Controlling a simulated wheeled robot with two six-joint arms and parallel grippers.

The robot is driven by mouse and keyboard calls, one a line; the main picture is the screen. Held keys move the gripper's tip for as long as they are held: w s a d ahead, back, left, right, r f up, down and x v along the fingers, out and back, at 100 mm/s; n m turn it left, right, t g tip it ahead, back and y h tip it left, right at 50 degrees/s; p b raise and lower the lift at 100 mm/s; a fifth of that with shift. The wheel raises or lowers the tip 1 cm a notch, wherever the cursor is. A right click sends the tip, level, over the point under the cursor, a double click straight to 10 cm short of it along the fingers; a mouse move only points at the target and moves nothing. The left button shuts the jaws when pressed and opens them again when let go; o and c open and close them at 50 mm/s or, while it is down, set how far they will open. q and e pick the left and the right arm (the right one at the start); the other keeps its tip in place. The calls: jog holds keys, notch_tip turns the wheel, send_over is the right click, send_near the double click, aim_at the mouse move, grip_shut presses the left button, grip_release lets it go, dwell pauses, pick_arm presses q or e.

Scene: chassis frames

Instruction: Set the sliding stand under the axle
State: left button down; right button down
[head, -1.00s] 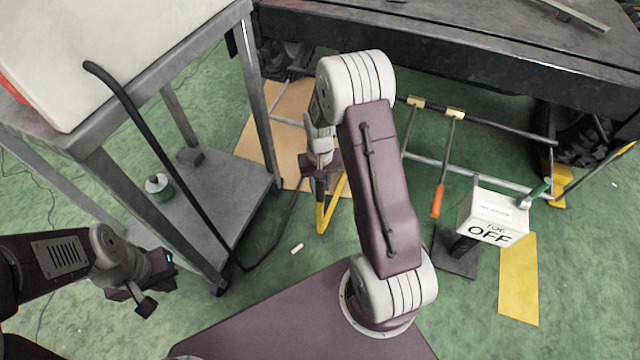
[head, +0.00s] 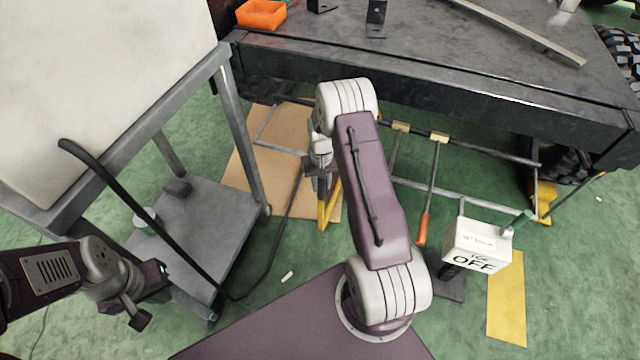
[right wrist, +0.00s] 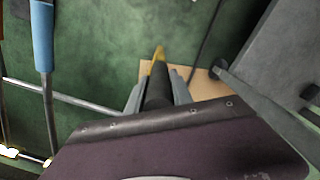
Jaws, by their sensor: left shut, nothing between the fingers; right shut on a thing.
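My right gripper (head: 319,168) is low in front of the bench, partly hidden by my own right arm. In the right wrist view it is shut on a dark post (right wrist: 158,88) with a yellow end beyond. This looks like the sliding stand, whose yellow legs (head: 326,208) show over the cardboard edge in the head view; its top is hidden. A dark crossbar with yellow blocks (head: 487,149) runs under the bench-like frame between wheels; I cannot tell if it is the axle. My left gripper (head: 150,300) is shut and empty beside the cart.
The grey cart (head: 190,240) with a black hose stands left. A white OFF box (head: 478,247) on a dark base stands right, beside a yellow floor strip (head: 507,300). An orange-handled tool (head: 423,228) hangs near the bars. Cardboard (head: 262,165) lies ahead; open green floor is between.

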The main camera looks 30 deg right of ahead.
jog(key=shift+w+d+r, duration=0.15)
jog(key=shift+w+d, duration=0.1)
jog(key=shift+w, duration=0.05)
jog(key=c, duration=1.1)
grip_release()
jog(key=shift+s, duration=0.1)
notch_tip(320, 180, up, 9)
jog(key=p, duration=0.5)
